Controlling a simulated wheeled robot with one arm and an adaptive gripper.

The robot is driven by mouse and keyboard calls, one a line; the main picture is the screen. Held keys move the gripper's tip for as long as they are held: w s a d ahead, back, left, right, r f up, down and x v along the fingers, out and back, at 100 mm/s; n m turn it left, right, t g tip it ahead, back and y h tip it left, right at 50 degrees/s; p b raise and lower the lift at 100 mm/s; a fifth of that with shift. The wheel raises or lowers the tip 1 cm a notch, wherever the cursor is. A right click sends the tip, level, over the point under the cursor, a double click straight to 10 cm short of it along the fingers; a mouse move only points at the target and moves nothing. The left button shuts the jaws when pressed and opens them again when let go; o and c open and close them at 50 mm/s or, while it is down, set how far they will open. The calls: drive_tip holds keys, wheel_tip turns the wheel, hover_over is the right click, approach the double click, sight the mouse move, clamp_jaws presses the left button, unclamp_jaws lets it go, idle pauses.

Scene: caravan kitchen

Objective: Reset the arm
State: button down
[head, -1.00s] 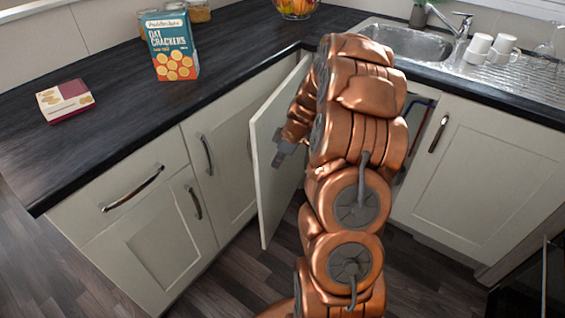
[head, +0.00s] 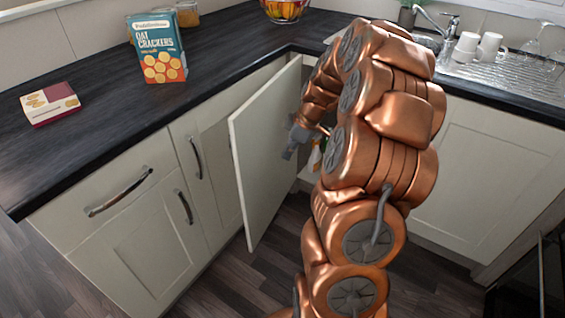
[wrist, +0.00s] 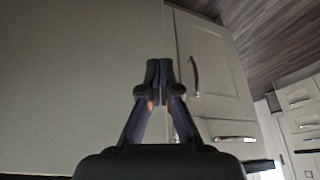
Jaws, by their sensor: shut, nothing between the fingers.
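My gripper (head: 293,146) is beside the inner side of the open cabinet door (head: 262,158) in the head view, close to it; I cannot tell if they touch. In the wrist view my gripper (wrist: 159,66) is shut and empty, its fingertips together. A broad plain panel fills the left of that view, with a cabinet front and handles (wrist: 194,76) to the right. My copper-coloured arm covers much of the middle of the head view and hides part of the cabinet opening.
The dark counter (head: 100,110) holds an oat crackers box (head: 158,50), a small flat box (head: 50,104) and a fruit bowl (head: 285,10). White cups (head: 478,46) and glasses (head: 545,45) stand by the sink. Closed cabinets flank the open door. Floor shows below it.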

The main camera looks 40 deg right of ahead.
drive_tip(key=shift+v, duration=1.45)
drive_tip(key=shift+s+a, duration=0.15)
drive_tip(key=s+a+r+m+g, duration=0.15)
drive_tip(key=s+a, duration=0.25)
drive_tip(key=a, duration=0.6)
drive_tip(key=s+a+r+m+g, duration=0.15)
drive_tip(key=s+a, duration=0.35)
drive_tip(key=a, duration=0.5)
drive_tip(key=s+a+m+g+h, duration=0.15)
drive_tip(key=s+a, duration=0.25)
drive_tip(key=s, duration=0.6)
drive_tip(key=s+a+m+g+h, duration=0.1)
drive_tip(key=s+a+m+g, duration=0.2)
drive_tip(key=s, duration=0.6)
wheel_tip(320, 180, up, 17)
drive_tip(key=t+p, duration=0.2)
drive_tip(key=p, duration=1.4)
drive_tip(key=shift+a, duration=0.45)
drive_tip(key=shift+w+a+f, duration=0.1)
drive_tip(key=shift+f, duration=0.1)
